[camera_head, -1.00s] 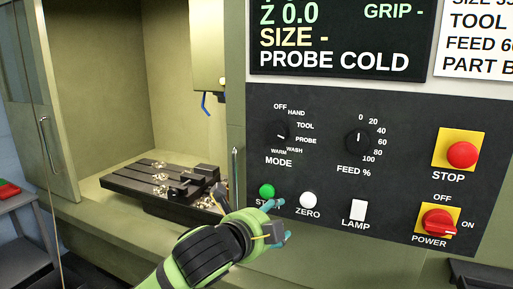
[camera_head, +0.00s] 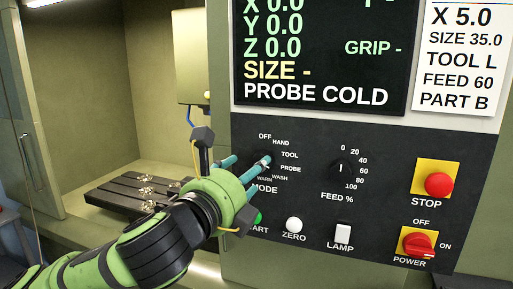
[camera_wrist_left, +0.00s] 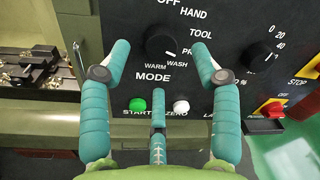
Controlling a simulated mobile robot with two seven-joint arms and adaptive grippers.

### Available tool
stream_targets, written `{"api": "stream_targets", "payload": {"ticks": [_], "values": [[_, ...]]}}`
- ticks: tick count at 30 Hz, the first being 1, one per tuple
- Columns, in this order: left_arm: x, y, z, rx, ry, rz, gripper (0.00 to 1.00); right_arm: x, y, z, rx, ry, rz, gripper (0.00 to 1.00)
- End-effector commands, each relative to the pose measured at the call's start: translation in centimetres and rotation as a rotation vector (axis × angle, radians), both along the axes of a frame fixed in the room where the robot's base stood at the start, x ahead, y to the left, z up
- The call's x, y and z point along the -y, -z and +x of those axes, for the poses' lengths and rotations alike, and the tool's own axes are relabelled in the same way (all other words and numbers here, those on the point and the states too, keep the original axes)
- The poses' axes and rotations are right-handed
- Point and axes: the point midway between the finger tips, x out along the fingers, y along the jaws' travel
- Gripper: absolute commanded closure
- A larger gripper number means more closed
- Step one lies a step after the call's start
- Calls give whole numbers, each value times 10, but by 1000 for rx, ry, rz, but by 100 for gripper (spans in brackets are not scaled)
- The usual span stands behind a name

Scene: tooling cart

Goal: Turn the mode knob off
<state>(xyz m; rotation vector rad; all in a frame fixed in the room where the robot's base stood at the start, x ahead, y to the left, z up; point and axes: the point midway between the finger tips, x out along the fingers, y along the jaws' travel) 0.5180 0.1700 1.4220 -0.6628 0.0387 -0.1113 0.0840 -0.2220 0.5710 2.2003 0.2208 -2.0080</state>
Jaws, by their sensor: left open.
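The mode knob (camera_wrist_left: 161,40) is a black round dial on the dark panel, with OFF, HAND, TOOL, PROBE, WASH and WARM around it. In the left wrist view its white mark points down and to the right, toward WASH. My left gripper (camera_wrist_left: 160,46) is open, its two teal upper fingertips on either side of the knob in that view and its third finger below. I cannot tell whether they touch it. In the head view my left gripper (camera_head: 248,163) is in front of the knob and mostly hides it. My right gripper is not in view.
The feed dial (camera_head: 341,169) is right of the mode knob. Below are the green start button (camera_head: 258,218), partly covered, the white zero button (camera_head: 294,225) and the lamp switch (camera_head: 342,234). The red stop button (camera_head: 439,184) and red power knob (camera_head: 418,244) are farther right.

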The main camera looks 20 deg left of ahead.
Motion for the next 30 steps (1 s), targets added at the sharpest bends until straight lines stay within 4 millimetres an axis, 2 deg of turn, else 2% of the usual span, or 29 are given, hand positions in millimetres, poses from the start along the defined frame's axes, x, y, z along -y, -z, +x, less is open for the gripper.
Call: {"api": "stream_targets", "payload": {"ticks": [3,7,12,19,23,24,30], "values": [[2,-2,22,-4,-2,-4,37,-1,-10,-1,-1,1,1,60],[4,-1,37,-2,-1,-3,37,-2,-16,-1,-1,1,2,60],[5,0,44,0,0,-2,37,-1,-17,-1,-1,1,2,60],[5,1,45,1,-1,-2,37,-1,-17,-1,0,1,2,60],[5,1,44,1,-1,-2,89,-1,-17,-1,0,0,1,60],[5,1,44,1,-1,-2,93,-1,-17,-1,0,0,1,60],[4,0,45,3,-2,-3,93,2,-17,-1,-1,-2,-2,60]]}}
